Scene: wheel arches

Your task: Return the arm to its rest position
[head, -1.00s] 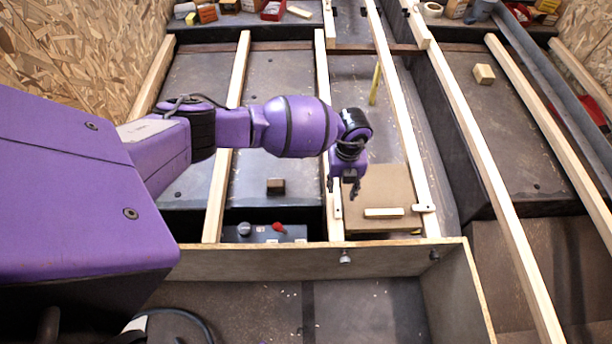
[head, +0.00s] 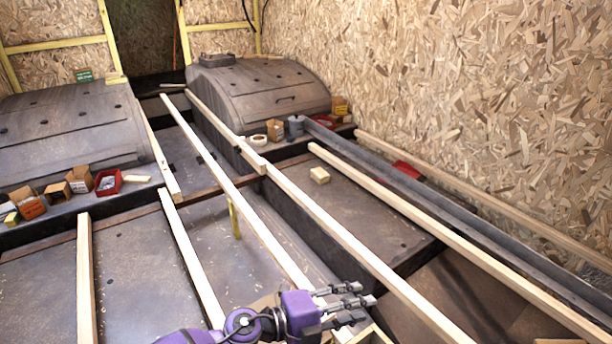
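My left arm comes in at the bottom edge, purple with a dark wrist. Its gripper (head: 355,303) shows at the bottom centre, with its dark fingers pointing right. The fingers are spread apart, and nothing shows between them. The gripper appears above the wooden beams; its exact height is hard to tell. Most of the arm is below the picture. My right gripper is not in view.
Long pale beams, one (head: 360,250) beside the gripper, run across the dark floor panels. A yellow stick (head: 234,218) stands left of it. A wood block (head: 319,175) lies on a panel. Boxes and red trays (head: 108,182) line the wheel arches (head: 262,95).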

